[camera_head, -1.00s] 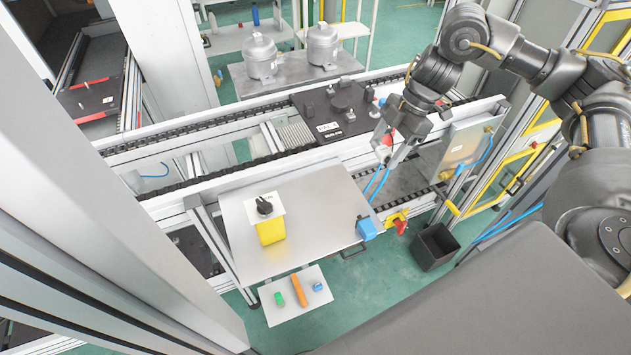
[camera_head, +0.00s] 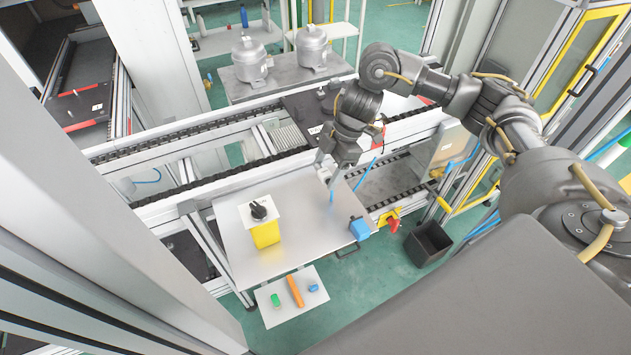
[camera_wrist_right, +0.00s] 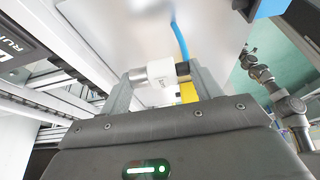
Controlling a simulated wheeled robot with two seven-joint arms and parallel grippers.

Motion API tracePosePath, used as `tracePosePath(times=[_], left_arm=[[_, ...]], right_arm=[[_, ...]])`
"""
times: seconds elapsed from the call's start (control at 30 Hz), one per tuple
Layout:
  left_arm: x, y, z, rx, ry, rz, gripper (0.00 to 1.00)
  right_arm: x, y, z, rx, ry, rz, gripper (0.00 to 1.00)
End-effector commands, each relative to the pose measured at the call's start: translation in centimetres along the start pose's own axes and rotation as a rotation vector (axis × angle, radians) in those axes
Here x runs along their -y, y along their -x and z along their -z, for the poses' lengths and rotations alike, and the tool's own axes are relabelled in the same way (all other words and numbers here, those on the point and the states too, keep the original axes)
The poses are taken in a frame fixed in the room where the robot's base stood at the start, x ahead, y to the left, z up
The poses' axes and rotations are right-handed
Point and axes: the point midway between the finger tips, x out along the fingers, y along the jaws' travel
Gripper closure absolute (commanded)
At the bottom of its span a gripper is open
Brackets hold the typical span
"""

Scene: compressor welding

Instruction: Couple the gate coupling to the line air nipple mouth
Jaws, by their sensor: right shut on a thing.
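My right gripper (camera_head: 333,176) hangs over the right part of the grey work table (camera_head: 298,213). In the right wrist view the gripper (camera_wrist_right: 161,76) is shut on a white cylindrical coupling (camera_wrist_right: 158,70) with a metal end, held crosswise between the fingers. I take this to be the gate coupling. A blue hose (camera_wrist_right: 180,38) shows beyond it in that view; whether it joins the coupling is unclear. In the head view the coupling is too small to make out. I cannot identify the line air nipple mouth. My left gripper is not in view.
A yellow block (camera_head: 266,234) with a black knob stands on the table. A blue box (camera_head: 359,228) sits at its right corner, beside a red-and-yellow valve (camera_head: 389,220). The conveyor rail (camera_head: 240,162) runs behind. A black bin (camera_head: 429,243) stands on the floor.

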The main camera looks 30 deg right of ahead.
Motion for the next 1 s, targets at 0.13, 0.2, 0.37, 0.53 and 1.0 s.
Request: tracePosePath(times=[0.13,0.2,0.37,0.53,1.0], left_arm=[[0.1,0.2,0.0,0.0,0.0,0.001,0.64],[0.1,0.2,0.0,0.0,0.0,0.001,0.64],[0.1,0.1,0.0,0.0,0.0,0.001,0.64],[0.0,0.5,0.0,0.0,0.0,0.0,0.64],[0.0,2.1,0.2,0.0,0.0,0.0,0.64]], right_arm=[[-0.6,-2.1,0.7,-0.001,0.0,-0.001,0.7],[-0.8,-2.6,0.8,-0.001,0.001,0.0,0.69],[-0.9,-2.9,0.8,0.0,0.002,-0.003,0.69],[-1.1,-4.7,1.0,-0.001,-0.003,0.002,0.69],[-1.2,-6.5,0.1,0.0,0.001,-0.002,0.69]])
